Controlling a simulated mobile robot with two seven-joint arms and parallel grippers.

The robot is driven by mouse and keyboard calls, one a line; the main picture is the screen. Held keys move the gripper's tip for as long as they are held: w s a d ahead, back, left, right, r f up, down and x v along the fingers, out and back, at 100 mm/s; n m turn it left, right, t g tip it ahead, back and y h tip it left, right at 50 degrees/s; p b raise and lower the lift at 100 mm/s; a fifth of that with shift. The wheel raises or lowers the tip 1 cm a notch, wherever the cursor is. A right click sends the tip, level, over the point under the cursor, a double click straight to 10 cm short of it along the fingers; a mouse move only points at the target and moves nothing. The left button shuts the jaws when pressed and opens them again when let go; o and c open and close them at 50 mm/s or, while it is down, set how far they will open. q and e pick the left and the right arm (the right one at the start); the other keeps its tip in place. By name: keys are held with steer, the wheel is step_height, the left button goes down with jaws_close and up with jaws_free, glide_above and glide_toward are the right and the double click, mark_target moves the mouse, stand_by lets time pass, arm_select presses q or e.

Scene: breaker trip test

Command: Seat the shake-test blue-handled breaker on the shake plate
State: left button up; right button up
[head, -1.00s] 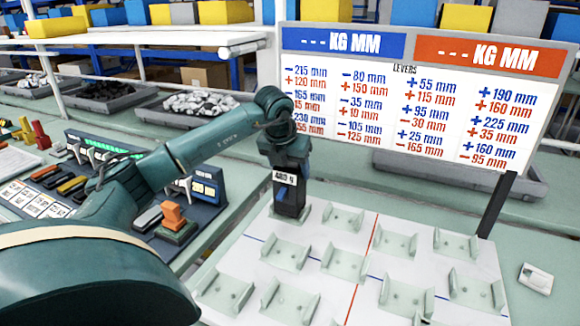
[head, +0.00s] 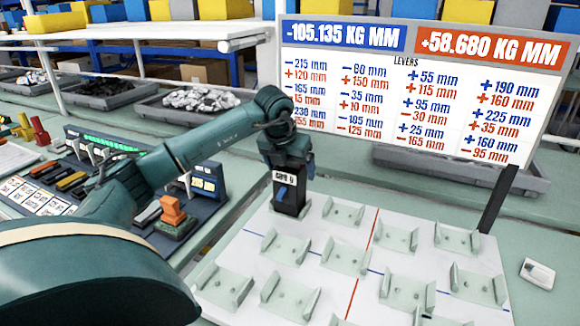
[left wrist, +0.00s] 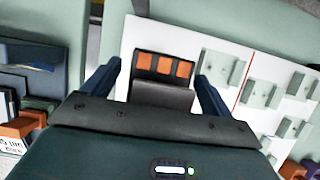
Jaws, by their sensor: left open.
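The blue-handled breaker (head: 289,196), a dark block with a white label and a blue lever, stands upright at the far left corner of the white shake plate (head: 340,238). In the left wrist view the breaker (left wrist: 163,68) shows three orange squares on its top. My left gripper (head: 289,168) is open directly above it, and in the wrist view its two fingers (left wrist: 158,88) stand apart on either side of it. The cradle under the breaker is hidden, so its exact fit cannot be seen. My right gripper is not in view.
Several empty clear cradles (head: 345,258) fill the plate. A sign (head: 410,95) behind it reads -105.135 and +58.680 KG MM. A panel of switches (head: 100,165) and an orange-handled block (head: 173,212) lie to the left. A small white switch (head: 537,275) lies right of the plate.

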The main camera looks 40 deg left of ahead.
arm_select(q)
steer(key=shift+f, duration=0.15)
steer(key=shift+v, duration=1.05)
steer(key=v, duration=1.1)
steer(key=shift+b, duration=0.3)
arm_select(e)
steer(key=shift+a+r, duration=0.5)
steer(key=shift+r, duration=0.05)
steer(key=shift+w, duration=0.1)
